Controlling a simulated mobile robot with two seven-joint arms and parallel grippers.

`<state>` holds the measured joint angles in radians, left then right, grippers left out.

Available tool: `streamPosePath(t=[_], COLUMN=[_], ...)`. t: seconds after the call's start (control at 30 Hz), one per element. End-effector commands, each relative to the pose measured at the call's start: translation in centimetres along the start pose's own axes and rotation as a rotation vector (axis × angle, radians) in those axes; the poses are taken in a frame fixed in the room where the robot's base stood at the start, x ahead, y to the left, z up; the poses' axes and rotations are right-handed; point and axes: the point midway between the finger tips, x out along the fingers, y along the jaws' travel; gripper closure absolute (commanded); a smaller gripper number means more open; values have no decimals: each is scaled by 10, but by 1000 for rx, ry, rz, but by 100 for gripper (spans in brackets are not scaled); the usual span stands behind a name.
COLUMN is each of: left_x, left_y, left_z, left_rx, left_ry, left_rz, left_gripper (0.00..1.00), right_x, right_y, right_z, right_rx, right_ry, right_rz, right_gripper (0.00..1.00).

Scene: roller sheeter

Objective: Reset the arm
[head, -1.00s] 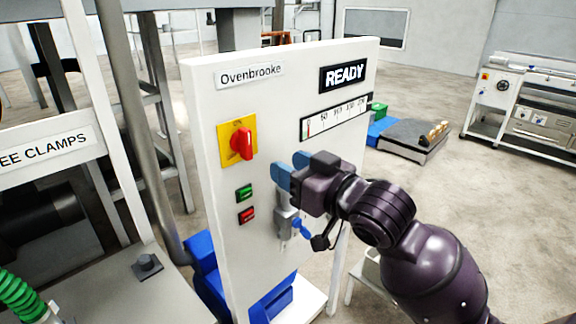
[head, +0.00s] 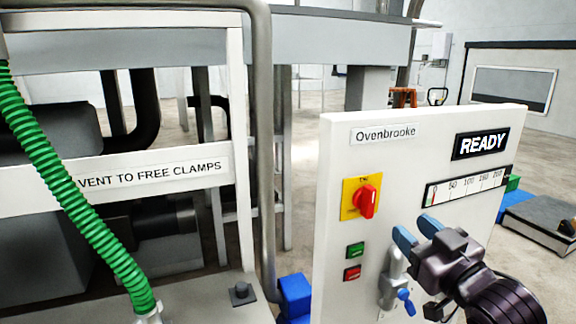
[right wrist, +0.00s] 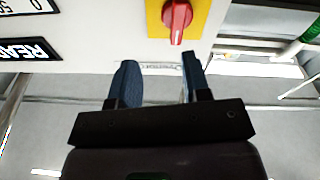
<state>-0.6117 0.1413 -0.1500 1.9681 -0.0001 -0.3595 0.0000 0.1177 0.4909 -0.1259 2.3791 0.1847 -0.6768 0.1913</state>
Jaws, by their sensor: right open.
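My right gripper (head: 417,233) is dark with blue fingers. It is in front of the lower right part of the white control panel (head: 335,215), open and with nothing between its fingers. In the right wrist view the fingers (right wrist: 158,80) are spread apart, with the red rotary switch (right wrist: 177,16) on its yellow plate beyond them. The same red switch (head: 367,201) shows left of the gripper in the head view. A grey valve with a blue handle (head: 405,297) is on the panel just below the gripper. My left gripper is in neither view.
Green (head: 355,250) and red (head: 352,273) buttons sit below the switch. A READY display (head: 481,143) and a gauge strip (head: 467,186) are on the panel's right. A green hose (head: 75,190) and the clamp sign (head: 150,172) stand left.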

Motion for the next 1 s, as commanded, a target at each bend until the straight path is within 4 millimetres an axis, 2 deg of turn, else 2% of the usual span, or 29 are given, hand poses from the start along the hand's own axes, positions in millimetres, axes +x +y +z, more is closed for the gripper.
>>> streamPosePath(t=[0.03,0.17,0.27,0.37,0.5,0.57,0.7,0.8,0.9,1.0], left_x=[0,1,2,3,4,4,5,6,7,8], left_y=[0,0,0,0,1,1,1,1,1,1], left_z=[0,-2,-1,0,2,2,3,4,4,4], left_rx=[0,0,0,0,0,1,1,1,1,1], left_ry=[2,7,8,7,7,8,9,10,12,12], left_rz=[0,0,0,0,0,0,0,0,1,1], left_gripper=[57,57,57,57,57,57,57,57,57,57], right_x=[1,-4,-15,-35,-76,-98,-153,-192,-220,-237], right_y=[3,7,6,2,-12,-21,-44,-60,-72,-78], right_z=[25,77,124,176,251,280,338,367,380,387], right_rx=[-7,-31,-37,-34,-12,5,62,107,139,155], right_ry=[-23,-73,-130,-204,-328,-384,-521,-608,-661,-691], right_rz=[20,59,87,114,148,161,190,209,223,232], right_gripper=[56,56,56,56,56,56,56,56,56,56])
